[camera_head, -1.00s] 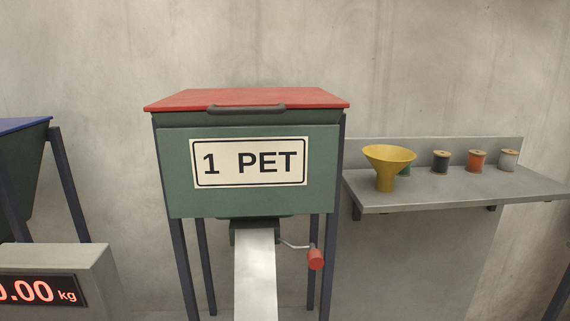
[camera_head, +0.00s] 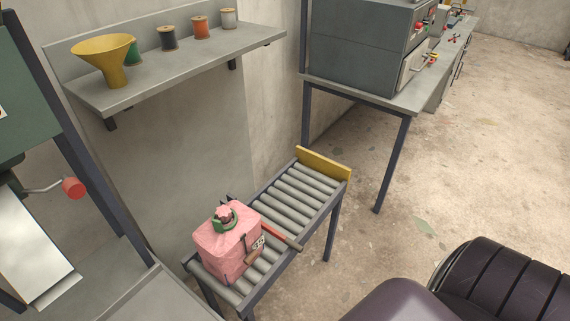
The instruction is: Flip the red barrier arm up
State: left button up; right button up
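The red barrier arm (camera_head: 281,237) lies low and roughly level across the roller conveyor (camera_head: 322,222), just beyond a pink block-shaped bag (camera_head: 220,246). One end reaches the conveyor's right rail; its other end is partly hidden behind the bag. The bag rests on the near rollers and has a green band around its gathered top and a small label on its side. Neither of my grippers is in view.
A yellow end stop (camera_head: 323,163) closes the conveyor's far end. A wall shelf (camera_head: 180,71) holds a yellow funnel (camera_head: 104,60) and several spools. A grey cabinet (camera_head: 360,48) stands on a bench behind. The floor right of the conveyor is open.

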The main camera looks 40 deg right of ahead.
aim_at(294, 245)
jog(key=z, duration=0.95)
jog(key=i+l, duration=0.1)
jog(key=l, duration=0.2)
jog(key=i+l+z, duration=0.15)
jog(key=l, duration=0.5)
jog(key=i+z, duration=0.05)
